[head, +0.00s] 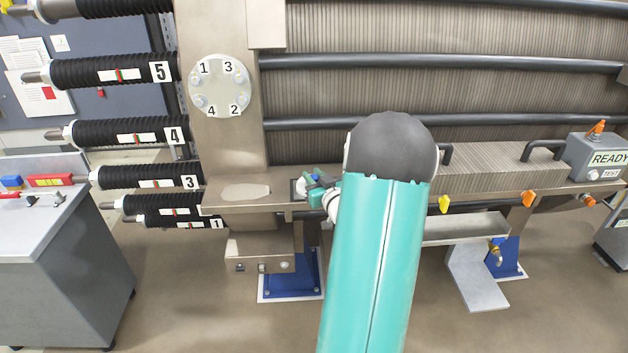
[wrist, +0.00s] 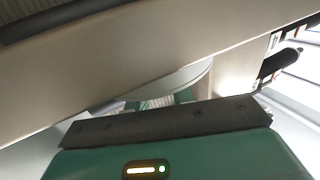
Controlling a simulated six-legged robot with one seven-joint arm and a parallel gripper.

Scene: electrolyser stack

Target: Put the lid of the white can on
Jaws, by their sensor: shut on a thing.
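My gripper (head: 312,186) is at the steel ledge beside the end frame, partly hidden behind my own teal arm in the head view. In the wrist view, a pale round rim (wrist: 188,80) shows just beyond the dark edge of my gripper. It looks like the lid, and my gripper is shut on it. A broad pale beam fills much of that view and hides what lies behind. I cannot make out the white can in either view.
The ledge (head: 217,198) carries a pale oval patch (head: 246,191) left of my gripper. The end frame (head: 215,130) rises behind it, with numbered black spring rods at left. A grey READY box (head: 596,158) stands far right. A grey cabinet (head: 60,260) stands at left.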

